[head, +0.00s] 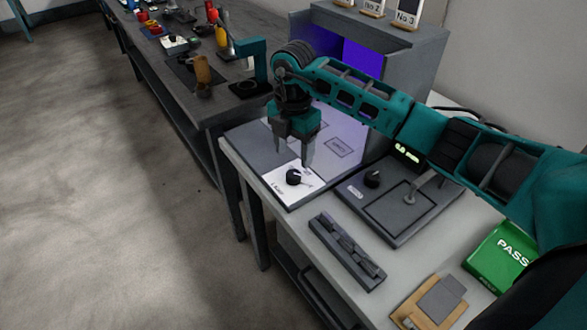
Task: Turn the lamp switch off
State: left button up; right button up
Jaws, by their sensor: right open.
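The lamp switch (293,177) is a black rotary knob on a white labelled plate (279,186) at the front corner of a grey panel. Small markings sit around the knob, too small to read. My right gripper (294,158) points down from the teal arm, just above and behind the knob. It is open and empty, with one fingertip close to the plate's upper right edge. I cannot tell whether it touches the plate. A violet-lit booth (362,62) stands behind the panel. My left gripper is not in view.
A dark tool holder (346,250), a green PASS box (500,258) and a wooden block (430,303) lie nearer. A long bench (165,75) with several items runs behind left.

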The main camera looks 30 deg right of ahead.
aim_at(294, 173)
notch_tip(294, 173, down, 7)
jog(key=shift+r, duration=0.2)
jog(key=c, duration=1)
